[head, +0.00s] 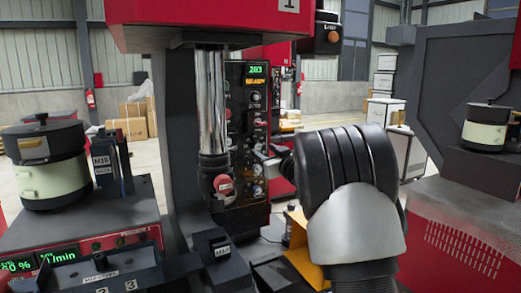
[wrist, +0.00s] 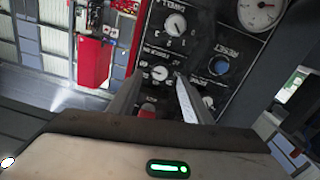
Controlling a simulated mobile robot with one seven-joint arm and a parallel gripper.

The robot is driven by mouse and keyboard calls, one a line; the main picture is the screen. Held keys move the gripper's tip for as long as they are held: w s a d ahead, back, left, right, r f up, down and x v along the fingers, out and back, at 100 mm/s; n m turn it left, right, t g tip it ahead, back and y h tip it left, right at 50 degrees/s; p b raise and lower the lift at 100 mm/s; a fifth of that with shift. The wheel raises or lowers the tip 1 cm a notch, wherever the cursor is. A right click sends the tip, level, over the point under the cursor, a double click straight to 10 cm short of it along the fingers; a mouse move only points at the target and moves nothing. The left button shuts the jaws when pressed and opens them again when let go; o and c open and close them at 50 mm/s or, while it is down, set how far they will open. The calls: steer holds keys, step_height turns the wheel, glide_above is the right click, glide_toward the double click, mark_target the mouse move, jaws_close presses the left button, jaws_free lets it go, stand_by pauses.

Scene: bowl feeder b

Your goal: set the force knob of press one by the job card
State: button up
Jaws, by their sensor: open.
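The red press marked 1 (head: 205,20) stands in the middle of the head view. Its dark control panel (head: 234,125) carries a green display that seems to read 203 (head: 257,69) and a column of knobs. In the wrist view the panel (wrist: 195,45) is tilted. A small pale dial knob (wrist: 160,73) lies just beyond my fingertips; its label is too blurred to confirm as force. A larger dial knob (wrist: 175,24) sits above it. My gripper (wrist: 161,80) is open and points at the panel; contact with the knob cannot be told. I cannot make out a job card.
A blue round button (wrist: 220,65) and a gauge (wrist: 260,12) are close to the right of my fingers. The shiny press column (head: 211,100) and a red knob-like part (head: 223,184) stand left of my arm.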

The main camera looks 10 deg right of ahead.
mark_target(258, 147)
steer(key=shift+x, duration=2)
steer(key=c, duration=1.1)
steer(key=shift+o, duration=0.2)
